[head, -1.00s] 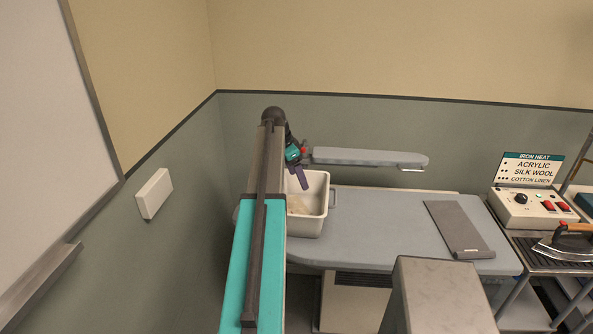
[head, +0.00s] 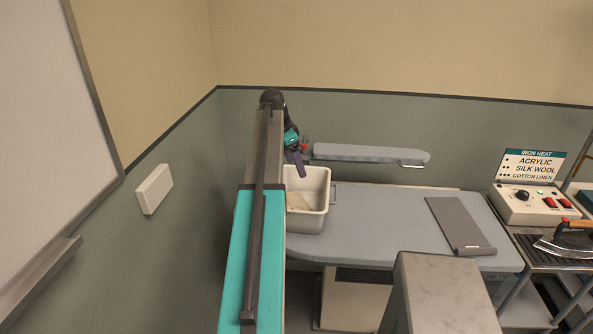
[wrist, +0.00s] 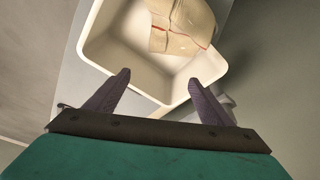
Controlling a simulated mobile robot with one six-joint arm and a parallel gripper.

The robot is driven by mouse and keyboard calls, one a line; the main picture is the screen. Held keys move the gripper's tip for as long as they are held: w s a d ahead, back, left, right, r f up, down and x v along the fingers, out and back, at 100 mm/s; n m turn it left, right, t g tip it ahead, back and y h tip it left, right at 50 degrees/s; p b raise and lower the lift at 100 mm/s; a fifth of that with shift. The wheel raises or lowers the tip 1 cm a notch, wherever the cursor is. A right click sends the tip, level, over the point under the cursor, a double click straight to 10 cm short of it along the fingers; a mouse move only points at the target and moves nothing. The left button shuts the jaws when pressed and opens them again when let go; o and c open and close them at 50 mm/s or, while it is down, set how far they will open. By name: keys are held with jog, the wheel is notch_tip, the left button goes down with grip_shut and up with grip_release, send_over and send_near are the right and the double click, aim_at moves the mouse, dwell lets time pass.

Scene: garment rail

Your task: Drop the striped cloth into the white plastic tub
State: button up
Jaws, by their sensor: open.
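The white plastic tub (head: 318,205) stands at the left end of the grey ironing table in the head view, partly hidden by my arm. In the wrist view the tub (wrist: 104,47) fills the upper middle. A cream cloth with red stripes (wrist: 180,27) lies inside it, folded or crumpled, and its far part is cut off by the picture edge. The cloth shows only as a pale patch in the head view (head: 298,202). My gripper (wrist: 160,80) is open and empty above the tub's near side, with its fingers apart and clear of the cloth.
A narrow padded sleeve board (head: 370,153) sticks out behind the tub. A grey folded mat (head: 460,226) lies on the ironing table (head: 385,215). A control box (head: 535,203) and an iron (head: 570,238) stand at the right. The table's middle is clear.

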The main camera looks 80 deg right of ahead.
jog(key=b+v, duration=0.3)
jog(key=v, duration=0.7)
jog(key=shift+w, duration=0.15)
dwell(0.7)
